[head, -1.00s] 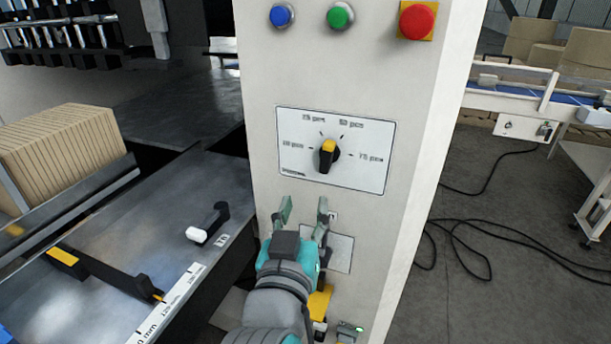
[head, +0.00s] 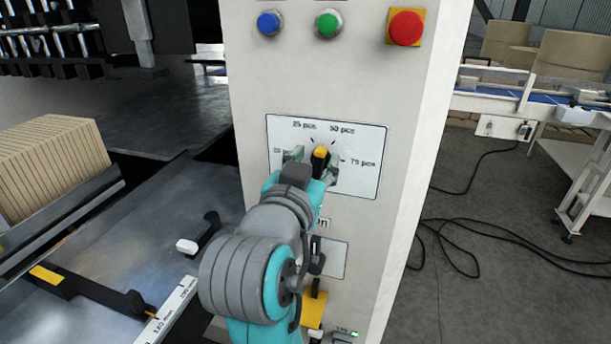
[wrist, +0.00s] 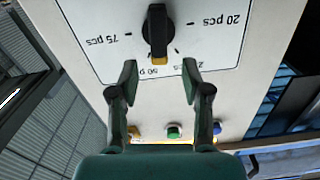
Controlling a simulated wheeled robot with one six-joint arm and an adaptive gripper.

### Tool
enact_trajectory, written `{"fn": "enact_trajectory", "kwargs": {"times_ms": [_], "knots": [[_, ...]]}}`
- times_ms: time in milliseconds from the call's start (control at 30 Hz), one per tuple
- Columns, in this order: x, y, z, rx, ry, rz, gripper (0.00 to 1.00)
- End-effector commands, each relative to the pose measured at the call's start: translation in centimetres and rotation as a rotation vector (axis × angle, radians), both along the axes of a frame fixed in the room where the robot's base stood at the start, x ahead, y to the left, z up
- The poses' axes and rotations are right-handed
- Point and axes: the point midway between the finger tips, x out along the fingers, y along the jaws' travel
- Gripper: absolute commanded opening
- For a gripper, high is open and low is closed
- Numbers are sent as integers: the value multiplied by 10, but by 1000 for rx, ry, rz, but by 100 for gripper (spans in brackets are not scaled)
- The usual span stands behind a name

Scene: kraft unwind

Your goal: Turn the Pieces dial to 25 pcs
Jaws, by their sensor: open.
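The Pieces dial (head: 320,158) is a black knob with a yellow pointer end on a white plate (head: 370,140) on the pale cabinet. The yellow end points up, between the 25 pcs and 50 pcs labels. The dial also shows in the wrist view (wrist: 157,32), upside down, with 20 pcs on the right and 75 pcs on the left. My gripper (head: 315,164) is open, its fingers to either side of the knob in the head view. In the wrist view the fingertips (wrist: 160,82) are apart, and no contact with the knob shows. The 20 pcs label is partly hidden in the head view.
Blue (head: 269,23), green (head: 328,23) and red (head: 406,27) buttons sit above the plate. A metal bed with stacked cardboard (head: 55,165) is on the left. Black cables lie on the floor to the right, by a conveyor.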

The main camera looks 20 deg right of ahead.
Motion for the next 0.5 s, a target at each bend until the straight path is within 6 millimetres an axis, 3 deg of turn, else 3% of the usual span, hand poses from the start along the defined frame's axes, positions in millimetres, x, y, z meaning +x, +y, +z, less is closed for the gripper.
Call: {"fn": "enact_trajectory", "kwargs": {"times_ms": [200,500], "knots": [[22,-17,0,-1,1,-2,48],[31,-23,0,-1,1,0,48]]}}
